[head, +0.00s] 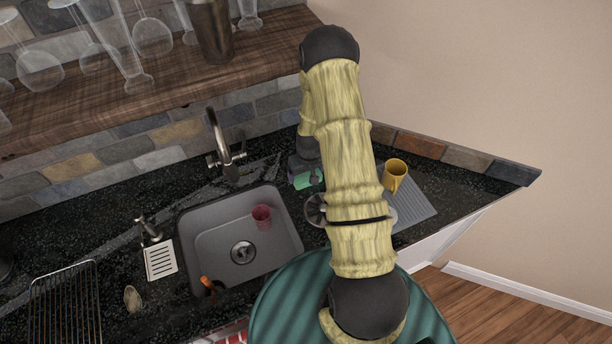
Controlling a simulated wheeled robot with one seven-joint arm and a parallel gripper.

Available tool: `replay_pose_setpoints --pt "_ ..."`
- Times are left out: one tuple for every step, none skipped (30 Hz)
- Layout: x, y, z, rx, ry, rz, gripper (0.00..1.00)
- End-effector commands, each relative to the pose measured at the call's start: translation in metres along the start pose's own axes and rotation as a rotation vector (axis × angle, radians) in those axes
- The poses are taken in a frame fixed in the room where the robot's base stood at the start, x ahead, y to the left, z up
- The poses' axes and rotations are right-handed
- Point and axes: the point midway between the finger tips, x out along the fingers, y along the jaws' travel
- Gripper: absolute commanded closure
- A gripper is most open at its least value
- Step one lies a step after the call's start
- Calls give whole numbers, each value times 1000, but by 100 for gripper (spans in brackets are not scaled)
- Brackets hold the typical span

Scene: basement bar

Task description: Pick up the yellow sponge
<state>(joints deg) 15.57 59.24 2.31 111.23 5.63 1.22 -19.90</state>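I cannot make out a clearly yellow sponge in the head view. A small teal-green item (302,181) lies on the dark counter right of the sink, partly hidden by my gripper and arm. I cannot tell whether it is part of a sponge. My gripper (306,177) is directly over or against this item, beyond the sink's right back corner. The fingers are small and partly covered, so I cannot tell whether they are open, shut or holding it. A small beige oval item (132,298) lies on the counter left of the sink; what it is stays unclear.
The grey sink (215,240) holds a pink cup (262,216) and an orange-handled item (208,284). The faucet (222,150) rises behind it. A yellow mug (396,174) stands by a grey ribbed mat (419,205). A wire rack (65,305) is at left. Glasses stand on the shelf (150,85).

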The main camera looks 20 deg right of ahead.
Motion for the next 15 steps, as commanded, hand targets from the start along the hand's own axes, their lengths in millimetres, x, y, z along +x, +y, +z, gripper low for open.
replay_pose_setpoints --pt "0 0 0 0 0 0 36" --pt "0 0 0 0 0 0 36" --pt "0 0 0 0 0 0 39" --pt "0 0 0 0 0 0 39" --pt "0 0 0 0 0 0 39" --pt "0 0 0 0 0 0 39" --pt "0 0 0 0 0 0 39" --pt "0 0 0 0 0 0 39" --pt "0 0 0 0 0 0 39" --pt "0 0 0 0 0 0 39" --pt "-1 0 0 0 1 0 39" --pt "-2 0 -1 0 1 0 39" --pt "-3 0 -1 0 2 0 39" --pt "-5 0 -2 0 2 1 39" --pt "-7 0 -2 0 2 1 39"
